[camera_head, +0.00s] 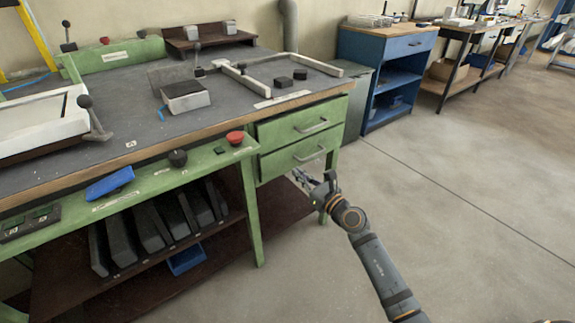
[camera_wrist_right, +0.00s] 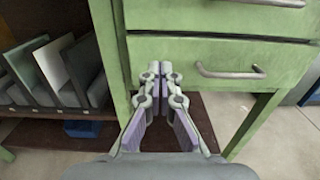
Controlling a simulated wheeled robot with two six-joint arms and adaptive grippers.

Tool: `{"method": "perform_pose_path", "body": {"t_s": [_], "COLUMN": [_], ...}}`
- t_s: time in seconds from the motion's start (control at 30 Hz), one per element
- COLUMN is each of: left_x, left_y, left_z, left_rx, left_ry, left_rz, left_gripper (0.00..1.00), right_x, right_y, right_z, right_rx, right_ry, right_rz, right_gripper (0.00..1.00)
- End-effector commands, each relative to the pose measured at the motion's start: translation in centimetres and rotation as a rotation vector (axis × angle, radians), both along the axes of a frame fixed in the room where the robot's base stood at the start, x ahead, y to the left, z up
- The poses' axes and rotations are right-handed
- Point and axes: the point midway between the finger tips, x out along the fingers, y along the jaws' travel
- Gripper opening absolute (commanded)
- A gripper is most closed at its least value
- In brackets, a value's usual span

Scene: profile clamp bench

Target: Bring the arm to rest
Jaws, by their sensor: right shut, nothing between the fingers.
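My right gripper (camera_head: 302,178) is in front of the drawers at the right end of the green bench, below the bench top. In the right wrist view the right gripper (camera_wrist_right: 160,72) is shut, with its fingertips together and nothing between them. The green lower drawer front (camera_wrist_right: 185,75) is beyond the fingertips. I cannot tell whether the fingers touch the bench. My right arm (camera_head: 378,265) reaches up from the lower right of the head view. My left gripper is not in view.
The bench top (camera_head: 110,115) carries a grey block fixture (camera_head: 185,96), black blocks and clamps. A drawer handle (camera_head: 308,154) sticks out near the right gripper. A red button (camera_head: 235,137) is on the front rail. Dark profiles stand on the lower shelf. The floor (camera_head: 460,200) to the right is clear.

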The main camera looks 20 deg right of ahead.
Motion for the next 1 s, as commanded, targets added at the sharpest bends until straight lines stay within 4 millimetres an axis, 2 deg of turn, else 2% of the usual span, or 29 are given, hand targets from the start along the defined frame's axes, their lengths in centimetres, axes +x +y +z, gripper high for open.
{"method": "perform_pose_path", "body": {"t_s": [0.1, 0.2, 0.53, 0.63, 0.67, 0.77, 0.83, 0.87, 0.9, 1.0], "left_x": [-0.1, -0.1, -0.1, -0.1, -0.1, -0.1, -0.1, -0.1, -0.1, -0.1], "left_y": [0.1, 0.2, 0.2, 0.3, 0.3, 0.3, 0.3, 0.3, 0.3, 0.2], "left_z": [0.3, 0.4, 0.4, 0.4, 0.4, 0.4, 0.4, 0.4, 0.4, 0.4], "left_rx": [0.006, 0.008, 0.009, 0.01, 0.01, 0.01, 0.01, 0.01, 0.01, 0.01], "left_ry": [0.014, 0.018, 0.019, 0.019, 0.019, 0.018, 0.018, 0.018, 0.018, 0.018], "left_rz": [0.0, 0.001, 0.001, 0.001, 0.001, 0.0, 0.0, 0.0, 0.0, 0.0], "left_gripper": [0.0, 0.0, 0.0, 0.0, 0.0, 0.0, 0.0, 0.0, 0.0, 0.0], "right_x": [-2.2, -3.1, -3.6, -3.9, -4.1, -5.4, -7.3, -8.4, -10.2, -15.3], "right_y": [-0.7, -1.1, -1.3, -1.6, -2.0, -5.1, -8.7, -10.3, -11.9, -13.3], "right_z": [-0.1, 0.0, 0.0, 0.6, 1.0, 2.0, 0.6, -0.9, -3.4, -10.3], "right_rx": [-0.003, -0.001, 0.002, 0.1, 0.177, 0.608, 1.019, 1.198, 1.427, 1.879], "right_ry": [0.002, 0.0, 0.0, -0.007, -0.01, -0.011, 0.014, 0.033, 0.063, 0.151], "right_rz": [0.001, 0.001, 0.001, -0.031, -0.056, -0.216, -0.395, -0.487, -0.618, -0.948], "right_gripper": [0.0, 0.0, 0.0, 0.0, 0.0, 0.0, 0.0, 0.0, 0.0, 0.0]}}
